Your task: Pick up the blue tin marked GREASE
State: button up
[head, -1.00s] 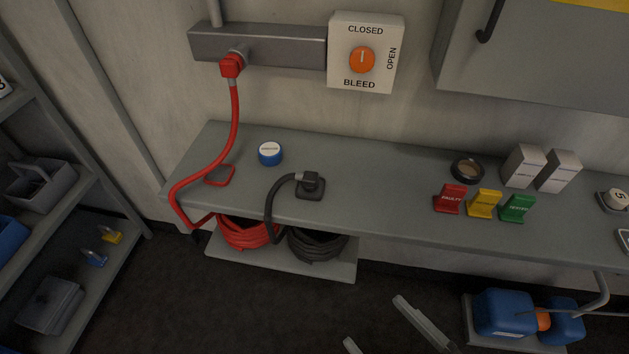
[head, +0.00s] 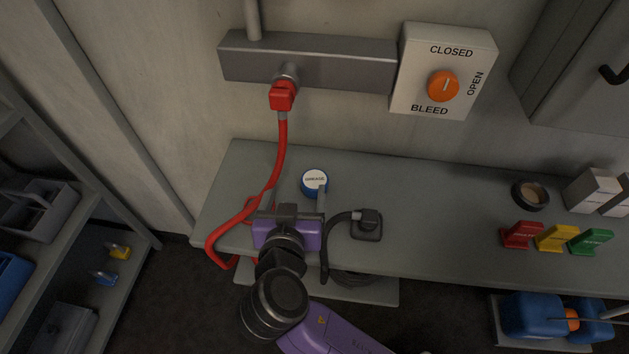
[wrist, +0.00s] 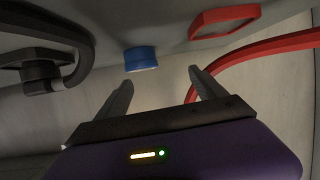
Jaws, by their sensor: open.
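The blue tin marked GREASE (head: 314,179) stands on the grey bench, its white lid label readable. My gripper (head: 295,201) is over the front part of the bench, on the near side of the tin. One finger overlaps the tin's lower edge in the head view. In the wrist view the tin (wrist: 140,60) shows beyond the two spread fingers (wrist: 160,80), nearer the left fingertip. The jaws are open with nothing between them. I cannot see any contact with the tin.
The red hose (head: 281,150) hangs from the wall rail and passes left of my gripper. A black plug with cable (head: 367,225) lies to its right. A black round dish (head: 530,195) and red, yellow and green tags sit farther right. The bench between is clear.

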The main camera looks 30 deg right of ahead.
aim_at(315, 179)
jog(key=shift+s+d+f+m+g+h, duration=0.15)
jog(key=shift+s+d+m+g+h, duration=0.15)
jog(key=shift+d+m, duration=0.2)
jog(key=shift+s+d+f+m+g+h, duration=0.1)
jog(key=shift+s+d+m+g+h, duration=0.2)
jog(key=shift+d+m, duration=0.15)
jog(key=shift+w+d+f, duration=0.15)
jog(key=shift+d+f, duration=0.05)
jog(key=shift+d, duration=0.15)
jog(key=shift+p+x, duration=0.8)
jog(key=shift+x, duration=2.6)
jog(key=c, duration=1.5)
